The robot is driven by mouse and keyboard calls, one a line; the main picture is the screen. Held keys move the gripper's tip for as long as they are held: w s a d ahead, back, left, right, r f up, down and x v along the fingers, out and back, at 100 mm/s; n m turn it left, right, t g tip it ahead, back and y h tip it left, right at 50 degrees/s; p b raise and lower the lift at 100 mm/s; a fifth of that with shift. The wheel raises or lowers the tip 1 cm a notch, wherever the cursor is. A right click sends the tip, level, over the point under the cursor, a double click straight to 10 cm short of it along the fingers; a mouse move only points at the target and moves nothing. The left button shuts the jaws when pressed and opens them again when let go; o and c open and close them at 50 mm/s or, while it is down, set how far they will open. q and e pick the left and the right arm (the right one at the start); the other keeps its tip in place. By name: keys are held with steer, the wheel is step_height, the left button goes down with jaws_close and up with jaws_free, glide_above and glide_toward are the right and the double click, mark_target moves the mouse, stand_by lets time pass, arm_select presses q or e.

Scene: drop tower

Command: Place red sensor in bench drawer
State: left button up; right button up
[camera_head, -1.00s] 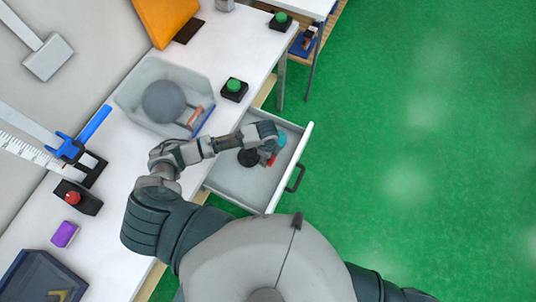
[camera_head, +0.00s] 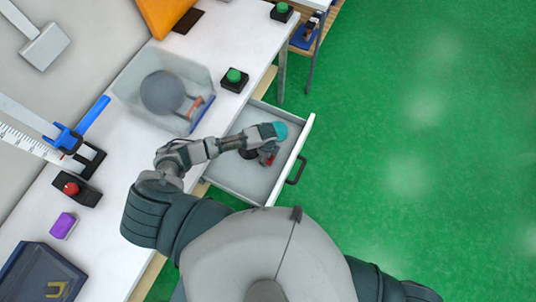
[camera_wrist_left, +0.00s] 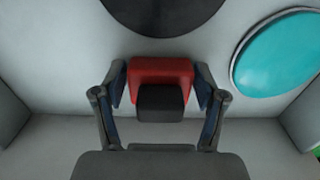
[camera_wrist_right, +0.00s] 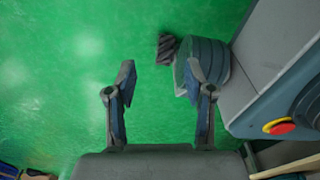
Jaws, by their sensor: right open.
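The red sensor (camera_wrist_left: 160,70), a red block with a dark front part, shows in the left wrist view between the fingers of my left gripper (camera_wrist_left: 160,95). The fingers are spread on both sides of it. In the head view the sensor (camera_head: 268,158) is inside the open bench drawer (camera_head: 240,182), under my left gripper (camera_head: 266,150), which partly hides it. Whether it touches the drawer floor is hard to tell. A teal disc (camera_wrist_left: 278,52) and a dark disc (camera_wrist_left: 160,12) lie close by in the drawer. My right gripper (camera_wrist_right: 160,95) is open and empty above the green floor.
Floor right of the drawer is clear.

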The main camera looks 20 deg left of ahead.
arm_select(q)
steer(key=shift+o, duration=0.4)
steer(key=shift+a, duration=0.5)
steer(key=shift+a+r, duration=0.15)
steer(key=shift+a, duration=0.05)
steer(key=r, duration=0.3)
steer(key=r+p, duration=0.1)
steer(key=shift+d+r, duration=0.35)
step_height(320, 180, up, 7)
steer(key=shift+a+p, duration=0.3)
steer(key=shift+p, duration=0.1)
arm_select(e)
steer(key=s, duration=0.1)
steer(key=s+r, duration=0.1)
steer(key=shift+s+a, duration=0.15)
steer(key=shift+s, duration=0.25)
arm_select(q)
steer(key=shift+d+r, duration=0.15)
steer(key=shift+d, duration=0.2)
arm_select(e)
steer(key=shift+d, duration=0.2)
arm_select(q)
steer(key=shift+s, duration=0.15)
arm_select(e)
steer(key=shift+d+f, duration=0.1)
